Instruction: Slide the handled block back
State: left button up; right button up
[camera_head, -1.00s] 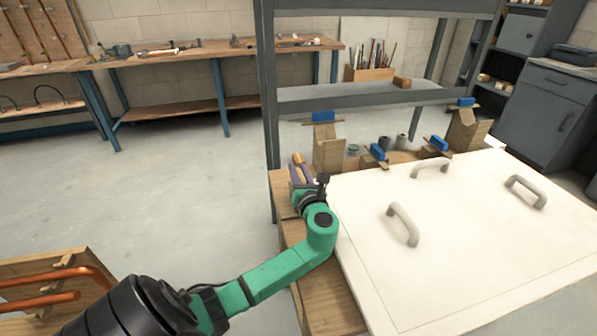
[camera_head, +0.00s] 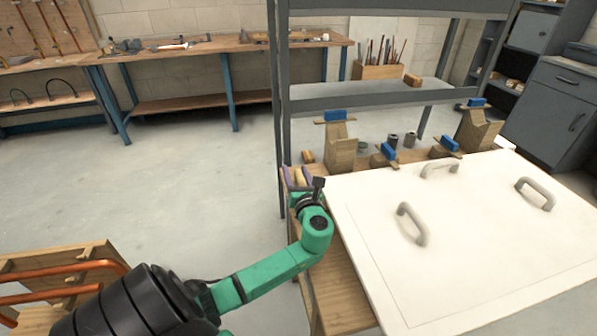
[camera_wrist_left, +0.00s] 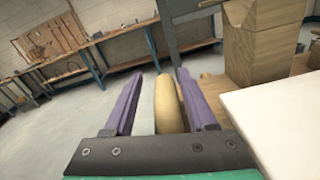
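The white panel (camera_head: 470,235) with grey handles lies flat on the wooden bench at the right; one handle (camera_head: 412,224) is nearest my arm. My left gripper (camera_head: 297,178) is at the bench's left edge, left of the panel. Its purple fingers (camera_wrist_left: 160,100) are apart. A rounded tan wooden piece (camera_wrist_left: 168,105) stands between them, close to the right finger, with a gap to the left one. A small wooden block end (camera_head: 308,157) shows just past the fingertips; I cannot tell whether it is part of the same piece. My right gripper is not in view.
Wooden V-blocks with blue tops (camera_head: 340,150) (camera_head: 478,128) stand along the bench's back, with small cylinders (camera_head: 409,140) between. A grey frame post (camera_head: 279,120) rises close behind my gripper. Copper pipes on a board (camera_head: 70,280) are at lower left. Open floor lies left.

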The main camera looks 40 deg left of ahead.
pick_arm(q)
jog(key=shift+r, duration=0.1)
jog(key=shift+d, duration=0.1)
jog(key=shift+s+d, duration=0.15)
jog(key=shift+d, duration=0.2)
jog(key=v, duration=1.3)
jog(key=shift+s+d, duration=0.2)
jog(key=shift+s, duration=0.1)
